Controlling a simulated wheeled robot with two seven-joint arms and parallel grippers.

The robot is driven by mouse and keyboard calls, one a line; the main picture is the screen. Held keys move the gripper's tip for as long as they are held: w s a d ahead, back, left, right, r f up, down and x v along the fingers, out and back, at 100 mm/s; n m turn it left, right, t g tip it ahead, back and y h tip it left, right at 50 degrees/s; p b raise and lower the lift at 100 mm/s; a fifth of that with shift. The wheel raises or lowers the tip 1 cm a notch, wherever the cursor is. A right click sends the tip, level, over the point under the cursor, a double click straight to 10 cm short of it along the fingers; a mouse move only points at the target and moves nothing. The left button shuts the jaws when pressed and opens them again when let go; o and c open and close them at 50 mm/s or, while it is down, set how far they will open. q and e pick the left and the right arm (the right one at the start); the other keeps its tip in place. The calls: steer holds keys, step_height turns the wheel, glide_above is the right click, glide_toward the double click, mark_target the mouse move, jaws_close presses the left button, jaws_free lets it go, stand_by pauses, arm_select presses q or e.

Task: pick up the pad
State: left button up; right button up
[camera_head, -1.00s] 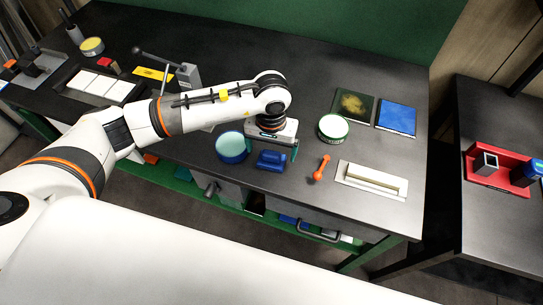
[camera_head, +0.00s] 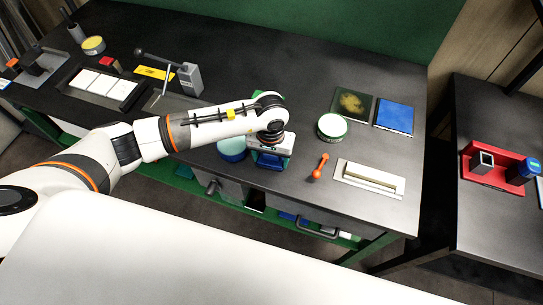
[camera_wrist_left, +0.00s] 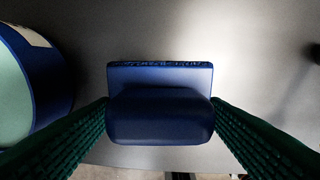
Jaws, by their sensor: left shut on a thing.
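The blue pad (camera_wrist_left: 160,100), a flat block with a rounded grip on its near side, lies between the green fingers of my left gripper (camera_wrist_left: 160,118) in the left wrist view. The fingers are shut on its two sides. In the head view my left gripper (camera_head: 270,161) is low at the table's front edge and mostly hides the pad. I cannot tell whether the pad still touches the table. My right gripper is not in view.
A round blue tub with a pale green top (camera_head: 231,148) stands close on the left. A white-topped tin (camera_head: 332,127), an orange-handled tool (camera_head: 319,168) and a white tray (camera_head: 369,180) are to the right. A blue square (camera_head: 395,117) lies farther back.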

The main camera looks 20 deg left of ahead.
arm_select(q)
steer(key=shift+r, duration=0.1)
step_height(320, 180, up, 10)
steer(key=shift+f+b, duration=0.1)
steer(key=shift+b, duration=1)
